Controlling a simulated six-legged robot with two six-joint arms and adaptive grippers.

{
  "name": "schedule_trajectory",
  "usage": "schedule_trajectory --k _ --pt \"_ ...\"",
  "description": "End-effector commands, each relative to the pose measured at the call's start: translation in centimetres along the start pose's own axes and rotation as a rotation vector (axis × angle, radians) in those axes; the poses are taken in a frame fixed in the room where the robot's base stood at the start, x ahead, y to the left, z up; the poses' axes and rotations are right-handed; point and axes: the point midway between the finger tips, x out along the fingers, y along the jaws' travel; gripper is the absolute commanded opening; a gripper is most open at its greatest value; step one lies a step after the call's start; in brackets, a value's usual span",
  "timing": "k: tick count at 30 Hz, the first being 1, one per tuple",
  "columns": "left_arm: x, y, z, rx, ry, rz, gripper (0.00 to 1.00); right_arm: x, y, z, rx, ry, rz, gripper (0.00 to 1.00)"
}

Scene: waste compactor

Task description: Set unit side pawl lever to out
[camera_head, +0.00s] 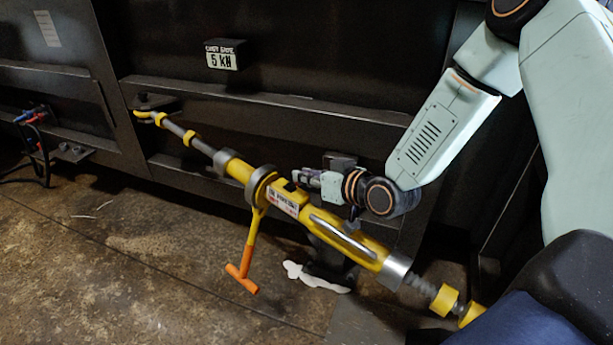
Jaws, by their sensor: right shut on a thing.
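The unit is a yellow ratchet tensioner (340,232) lying slantwise from the dark wall at upper left to the lower right. It has a grey collar ring, a label and a long silver slot. A yellow handle with an orange T-grip (243,278) hangs down from the ring. My right gripper (299,178) reaches in from the right, just above the yellow housing near the label. Its jaws are shut on a small part there, seemingly the side pawl lever, which the fingers mostly hide. The lever's exact position cannot be told. My left gripper is out of view.
A dark steel wall with ledges runs behind the unit. A "5 kN" sign (222,60) is on it. Blue and red connectors with black hoses (35,115) are at left. A white patch (316,277) lies on the floor below the unit. Brown floor at lower left is clear.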

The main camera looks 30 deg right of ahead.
Motion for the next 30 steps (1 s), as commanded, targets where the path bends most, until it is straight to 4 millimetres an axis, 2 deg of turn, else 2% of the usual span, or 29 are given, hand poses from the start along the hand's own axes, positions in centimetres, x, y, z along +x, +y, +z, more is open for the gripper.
schedule_trajectory --k 5,6,14,24,30 --pt "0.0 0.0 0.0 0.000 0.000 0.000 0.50 0.0 0.0 0.2 0.003 -0.006 0.001 0.00" --pt "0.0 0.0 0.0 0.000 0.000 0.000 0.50 0.0 0.0 0.2 0.003 -0.006 0.001 0.14" --pt "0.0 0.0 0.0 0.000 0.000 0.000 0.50 0.0 0.0 0.1 0.002 -0.004 0.000 0.36" --pt "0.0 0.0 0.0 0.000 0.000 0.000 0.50 -0.1 0.0 -0.1 0.001 -0.002 0.000 0.37" --pt "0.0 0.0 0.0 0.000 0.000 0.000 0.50 -0.8 -0.4 -2.1 0.002 0.003 0.000 0.37"
